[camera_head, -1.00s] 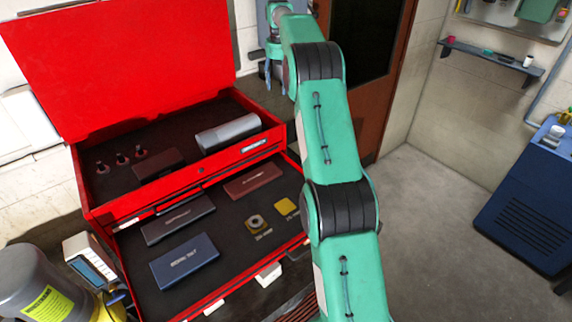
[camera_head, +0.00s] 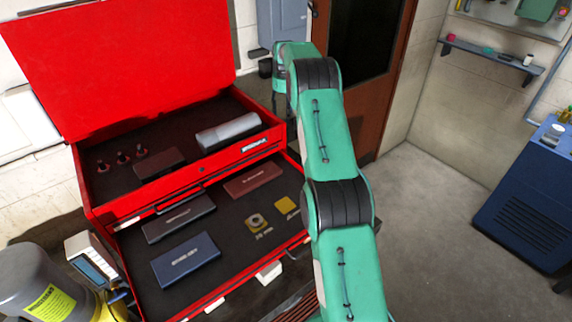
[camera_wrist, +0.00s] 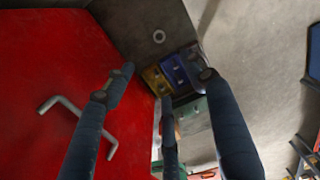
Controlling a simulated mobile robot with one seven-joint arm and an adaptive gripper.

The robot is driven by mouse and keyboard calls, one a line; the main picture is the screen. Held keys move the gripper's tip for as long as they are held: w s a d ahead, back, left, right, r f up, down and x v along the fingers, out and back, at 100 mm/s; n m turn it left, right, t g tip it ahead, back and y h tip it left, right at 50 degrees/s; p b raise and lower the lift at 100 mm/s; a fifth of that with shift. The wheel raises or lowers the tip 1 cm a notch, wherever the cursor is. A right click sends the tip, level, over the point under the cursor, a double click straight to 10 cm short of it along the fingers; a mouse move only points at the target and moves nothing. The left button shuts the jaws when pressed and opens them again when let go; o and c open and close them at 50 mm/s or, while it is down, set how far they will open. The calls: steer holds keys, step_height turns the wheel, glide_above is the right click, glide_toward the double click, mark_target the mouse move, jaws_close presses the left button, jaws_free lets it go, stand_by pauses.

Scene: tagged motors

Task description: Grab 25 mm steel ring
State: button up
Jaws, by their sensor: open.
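In the head view, a round metal piece with a hole (camera_head: 256,220) sits on a yellowish base in the open drawer of the red tool chest (camera_head: 85,190). My gripper is mostly hidden in the head view, behind the chest's right side and my arm.
Yellow (camera_wrist: 154,80) and blue (camera_wrist: 174,72) blocks lie near the fingertips. A red panel (camera_wrist: 50,70) with a bent handle (camera_wrist: 82,115) fills the wrist view's left. A blue case (camera_head: 185,262) lies in the drawer. Open floor (camera_head: 425,210) shows right of my arm.

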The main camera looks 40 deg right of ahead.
step_height(320, 180, down, 16)
steer(key=shift+r, duration=0.15)
step_height(320, 180, down, 9)
steer(key=shift+r+p, duration=0.2)
steer(key=shift+p, duration=0.35)
steer(key=shift+f, duration=0.1)
stand_by(0.4)
steer(key=shift+a+f+p, duration=0.15)
steer(key=shift+f+p, duration=0.4)
steer(key=shift+f, duration=1.95)
